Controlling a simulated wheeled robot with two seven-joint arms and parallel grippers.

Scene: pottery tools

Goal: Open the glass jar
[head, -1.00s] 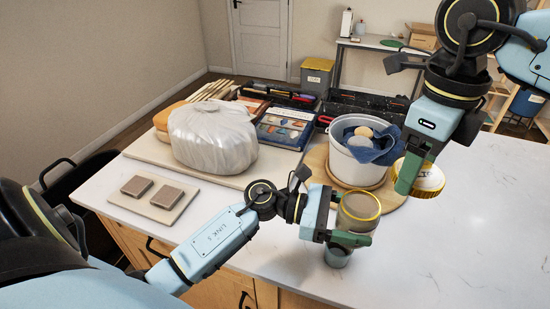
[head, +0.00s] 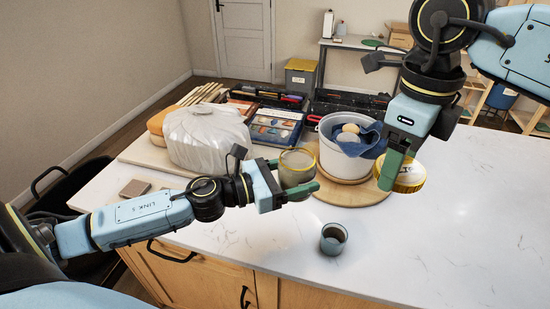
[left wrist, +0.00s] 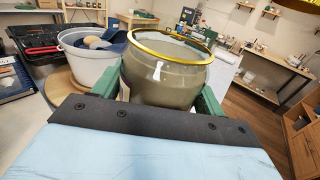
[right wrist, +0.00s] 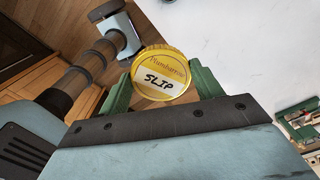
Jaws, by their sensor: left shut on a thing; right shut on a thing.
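The glass jar (head: 297,166) has no lid on it and shows a gold rim around its open mouth. My left gripper (head: 296,190) is shut on the jar and holds it upright. In the left wrist view the jar (left wrist: 165,80) sits between both green fingers. The gold lid (head: 410,177) is in my right gripper (head: 392,178), apart from the jar and to its right. In the right wrist view the lid (right wrist: 160,74), labelled "SLIP", is pinched between the fingers.
A small grey-blue glass cup (head: 334,239) stands near the counter's front edge. A white bucket (head: 340,155) with a blue cloth sits on a round wooden board (head: 350,194). A plastic-wrapped lump (head: 208,138) is at the left. The right side of the counter is clear.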

